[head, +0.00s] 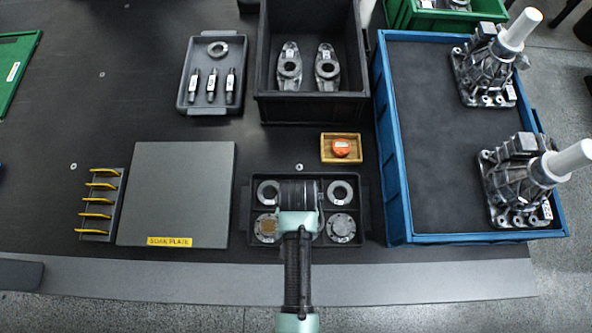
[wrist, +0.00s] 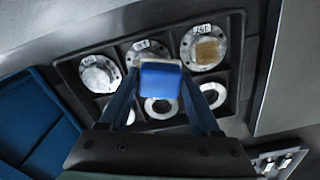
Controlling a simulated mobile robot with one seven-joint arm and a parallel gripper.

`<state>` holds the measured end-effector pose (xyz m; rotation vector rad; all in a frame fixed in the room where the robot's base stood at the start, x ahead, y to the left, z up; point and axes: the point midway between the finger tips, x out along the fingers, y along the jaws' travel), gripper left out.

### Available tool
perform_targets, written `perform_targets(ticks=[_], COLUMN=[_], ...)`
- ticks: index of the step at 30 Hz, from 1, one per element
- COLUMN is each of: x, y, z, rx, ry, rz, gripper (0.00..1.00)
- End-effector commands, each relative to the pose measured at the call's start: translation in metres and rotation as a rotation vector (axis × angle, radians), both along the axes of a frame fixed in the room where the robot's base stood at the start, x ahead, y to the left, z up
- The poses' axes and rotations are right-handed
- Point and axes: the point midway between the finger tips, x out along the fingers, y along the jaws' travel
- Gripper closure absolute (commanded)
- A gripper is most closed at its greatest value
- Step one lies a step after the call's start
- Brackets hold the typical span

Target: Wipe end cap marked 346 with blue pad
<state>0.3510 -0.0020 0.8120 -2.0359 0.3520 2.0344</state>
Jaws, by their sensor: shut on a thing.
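A dark tray (head: 247,212) holds a front row of round metal end caps and a back row of rings. The front-left cap (head: 265,228) carries a brown patch; in the wrist view that cap (wrist: 205,47) is at upper right. Its label is too small to read surely. A middle cap (wrist: 147,52) and another end cap (wrist: 100,73) are beside it, both labelled. My gripper (wrist: 160,88) is shut on the blue pad (wrist: 160,79), which overlaps the middle cap's near edge. Whether it touches anything is unclear. In the head view my arm hides the pad and middle caps.
A blue-walled tray (head: 392,150) with two castings stands right of the cap tray. A small wooden box (head: 327,150) with an orange item and a black bin (head: 310,110) are behind. The grey soak plate (head: 175,190) and a rack (head: 98,235) with yellow strips are left.

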Motion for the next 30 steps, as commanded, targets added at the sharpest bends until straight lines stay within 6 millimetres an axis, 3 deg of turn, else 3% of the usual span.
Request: perform_targets(ticks=[1, 15, 30], x=[0.001, 0.008, 0.009], y=[-0.001, -0.004, -0.004], z=[0.010, 0.049, 0.050], rx=[0.000, 0.000, 0.000], ry=[-0.001, -0.001, 0.000], rz=[-0.001, 0.000, 0.001], gripper=[0.81, 0.81, 0.81])
